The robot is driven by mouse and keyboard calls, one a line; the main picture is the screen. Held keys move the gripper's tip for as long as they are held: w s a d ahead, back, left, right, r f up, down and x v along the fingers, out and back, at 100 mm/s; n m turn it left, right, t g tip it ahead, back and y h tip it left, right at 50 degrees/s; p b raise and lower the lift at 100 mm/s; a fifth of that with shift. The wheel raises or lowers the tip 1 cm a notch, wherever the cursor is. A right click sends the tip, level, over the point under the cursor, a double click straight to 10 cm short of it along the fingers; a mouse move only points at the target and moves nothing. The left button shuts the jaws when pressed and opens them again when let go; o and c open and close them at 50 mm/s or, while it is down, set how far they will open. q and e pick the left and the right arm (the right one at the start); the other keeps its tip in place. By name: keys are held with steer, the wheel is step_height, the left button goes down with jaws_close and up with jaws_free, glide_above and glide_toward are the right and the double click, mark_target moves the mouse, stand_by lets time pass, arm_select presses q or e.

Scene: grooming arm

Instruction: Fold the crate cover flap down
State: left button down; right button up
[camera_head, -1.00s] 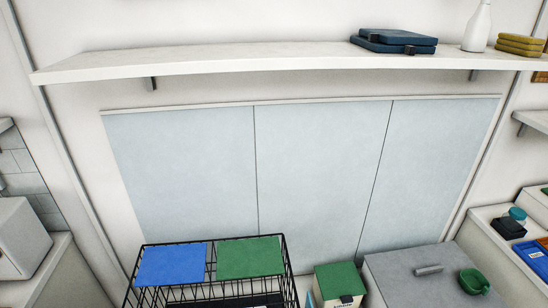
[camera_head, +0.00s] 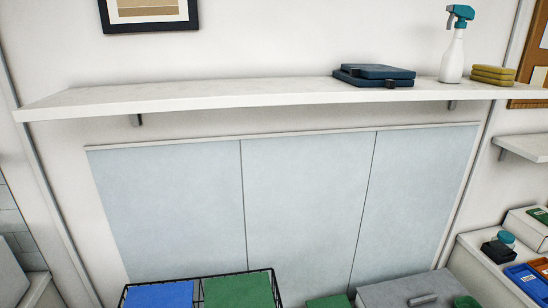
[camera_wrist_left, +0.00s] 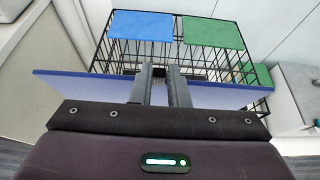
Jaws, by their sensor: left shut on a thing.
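The black wire crate (camera_wrist_left: 100,45) stands ahead in the left wrist view, with a blue panel (camera_wrist_left: 140,25) and a green panel (camera_wrist_left: 212,33) on its top. In the head view only the crate's top rim (camera_head: 230,272) shows at the bottom edge, with the blue panel (camera_head: 158,296) and green panel (camera_head: 238,291). A wide blue flap (camera_wrist_left: 85,88) crosses the near side of the crate in the left wrist view. My left gripper (camera_wrist_left: 160,70) is shut on this flap near its middle; the exact contact is partly hidden. My right gripper is not in view.
A long shelf (camera_head: 250,98) spans the wall above, holding dark blue folded items (camera_head: 375,75), a spray bottle (camera_head: 453,50) and yellow cloths (camera_head: 493,76). A green-topped box (camera_head: 328,301) and a grey box (camera_head: 400,288) stand right of the crate.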

arm_select(q)
steer(key=shift+s+d+f, duration=0.2)
steer(key=shift+s+f, duration=0.05)
steer(key=shift+s, duration=0.65)
steer(key=shift+s+d+f, duration=0.25)
steer(key=shift+s+f, duration=0.05)
steer(key=shift+s, duration=0.65)
steer(key=shift+s+d+f, duration=0.2)
steer(key=shift+s+f, duration=0.05)
steer(key=shift+s, duration=0.65)
steer(key=s+d+f, duration=0.1)
steer(key=s+f, duration=0.2)
steer(key=s, duration=0.2)
steer(key=shift+s+d+f, duration=0.15)
steer(key=shift+f, duration=0.05)
steer(key=c, duration=1.3)
jaws_free()
steer(key=s+r, duration=0.2)
steer(key=s+d+r, duration=0.1)
steer(key=s+r, duration=0.2)
steer(key=shift+d, duration=0.1)
